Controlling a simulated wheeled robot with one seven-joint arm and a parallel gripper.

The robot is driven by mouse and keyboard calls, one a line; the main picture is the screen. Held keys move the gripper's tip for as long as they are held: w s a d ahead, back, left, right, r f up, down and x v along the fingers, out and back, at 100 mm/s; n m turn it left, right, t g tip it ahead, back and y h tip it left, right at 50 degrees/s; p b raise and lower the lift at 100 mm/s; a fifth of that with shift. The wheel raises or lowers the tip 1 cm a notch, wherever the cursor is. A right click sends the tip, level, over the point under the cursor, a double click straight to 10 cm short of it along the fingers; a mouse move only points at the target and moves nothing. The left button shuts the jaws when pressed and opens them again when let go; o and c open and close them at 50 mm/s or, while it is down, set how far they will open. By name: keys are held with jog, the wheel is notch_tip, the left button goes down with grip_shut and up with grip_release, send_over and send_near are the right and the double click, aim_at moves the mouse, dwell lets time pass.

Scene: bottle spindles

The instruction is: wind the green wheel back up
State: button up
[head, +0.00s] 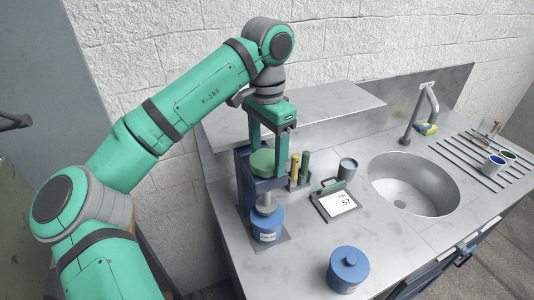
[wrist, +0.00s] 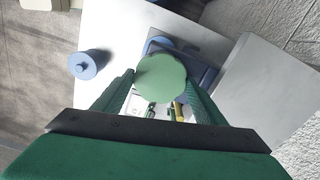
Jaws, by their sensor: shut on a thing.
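The green wheel (head: 262,161) sits on top of a dark blue spindle stand (head: 243,181), and it shows as a scalloped disc (wrist: 160,79) in the wrist view. My gripper (head: 266,152) comes straight down from above and is shut on the wheel, one finger on each side. Both fingers (wrist: 160,84) also flank the wheel in the wrist view. Below the wheel, a grey spindle end (head: 266,203) meets the top of a blue labelled bottle (head: 266,224), which stands upright on the stand's base. I cannot tell whether they touch.
Green and yellow sticks (head: 299,170), a clipboard with a sheet (head: 337,201) and a grey cup (head: 347,168) stand right of the stand. A lidded blue jar (head: 348,269) is at the front.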

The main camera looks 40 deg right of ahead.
jog(key=n, duration=0.7)
jog(key=shift+w+r, duration=0.1)
jog(key=shift+w, duration=0.05)
jog(key=n, duration=0.6)
jog(key=shift+n, duration=0.4)
jog(key=n, duration=0.4)
jog(key=shift+n, duration=0.3)
jog(key=shift+a+n, duration=0.15)
jog(key=shift+n, duration=2.35)
jog(key=shift+w, duration=0.1)
jog(key=o, duration=1.1)
jog(key=shift+c, duration=0.2)
